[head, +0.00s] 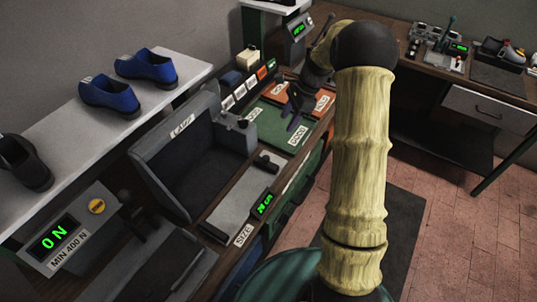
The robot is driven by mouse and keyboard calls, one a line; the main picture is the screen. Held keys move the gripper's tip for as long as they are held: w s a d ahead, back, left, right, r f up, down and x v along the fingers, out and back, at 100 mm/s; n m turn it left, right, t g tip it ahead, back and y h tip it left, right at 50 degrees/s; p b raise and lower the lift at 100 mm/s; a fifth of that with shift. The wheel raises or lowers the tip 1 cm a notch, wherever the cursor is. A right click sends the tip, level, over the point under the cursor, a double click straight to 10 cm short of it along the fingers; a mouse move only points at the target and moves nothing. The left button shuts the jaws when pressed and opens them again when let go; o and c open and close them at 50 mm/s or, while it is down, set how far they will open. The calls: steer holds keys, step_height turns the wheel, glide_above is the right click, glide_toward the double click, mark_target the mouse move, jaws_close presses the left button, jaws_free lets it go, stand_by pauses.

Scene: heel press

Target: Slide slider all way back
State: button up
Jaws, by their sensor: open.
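A grey sizing plate (232,203) lies on the bench, with a SIZE label (243,235) at its near end. A small black block (267,163), which looks like the slider, sits at the plate's far end. A green digital readout in cm (264,204) stands along its right edge; the digits are hard to read. My gripper (293,116) is open, farther back over the green mat (272,122) with labelled orange patches. It is apart from the black block, and no object shows between its fingers.
A grey open box labelled LAMP (182,125) stands left of the plate. A shelf (55,165) holds blue shoes (147,66). A press unit (65,240) reads 0 N.

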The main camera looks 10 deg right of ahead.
mark_target(267, 157)
steer(key=p+x, duration=0.5)
steer(key=x, duration=1.2)
steer(key=shift+f, duration=0.2)
jaws_close()
